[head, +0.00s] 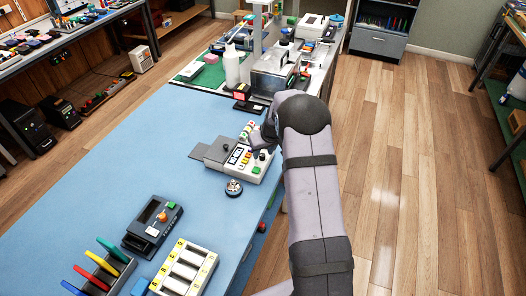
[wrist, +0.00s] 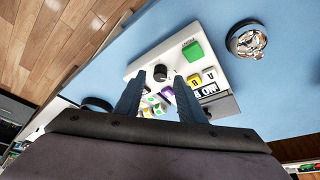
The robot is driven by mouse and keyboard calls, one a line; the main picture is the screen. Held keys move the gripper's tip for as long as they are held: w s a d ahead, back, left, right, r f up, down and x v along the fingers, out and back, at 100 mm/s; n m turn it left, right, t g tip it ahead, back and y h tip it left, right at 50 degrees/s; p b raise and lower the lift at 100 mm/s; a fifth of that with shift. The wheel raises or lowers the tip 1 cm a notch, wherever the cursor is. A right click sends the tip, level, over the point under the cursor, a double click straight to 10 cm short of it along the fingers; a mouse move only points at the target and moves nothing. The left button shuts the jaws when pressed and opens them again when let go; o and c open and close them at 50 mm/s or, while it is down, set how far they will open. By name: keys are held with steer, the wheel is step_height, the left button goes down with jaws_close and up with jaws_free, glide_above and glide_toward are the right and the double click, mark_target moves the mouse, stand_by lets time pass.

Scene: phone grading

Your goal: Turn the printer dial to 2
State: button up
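The printer (head: 222,156) is a white box on the blue table, with a grey tray at its left and a green button; it also shows in the wrist view (wrist: 208,38). Its dial is a round black knob (wrist: 160,73) on the white top. My gripper (wrist: 157,79) is open over the printer, its two dark fingers apart and pointing toward the dial. The dial shows between the fingertips; I see no finger touching it. The dial's number marks are too small to read. In the head view my arm partly hides the gripper.
A round metal dish (head: 234,188) stands just in front of the printer. A dark device (head: 152,228), a white slotted tray (head: 186,268) and a rack of coloured tools (head: 102,270) are at the near left. Bottles and equipment crowd the far end. The table's middle left is clear.

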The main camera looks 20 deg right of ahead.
steer(key=shift+w+f, duration=0.25)
steer(key=shift+f, duration=0.4)
jaws_close()
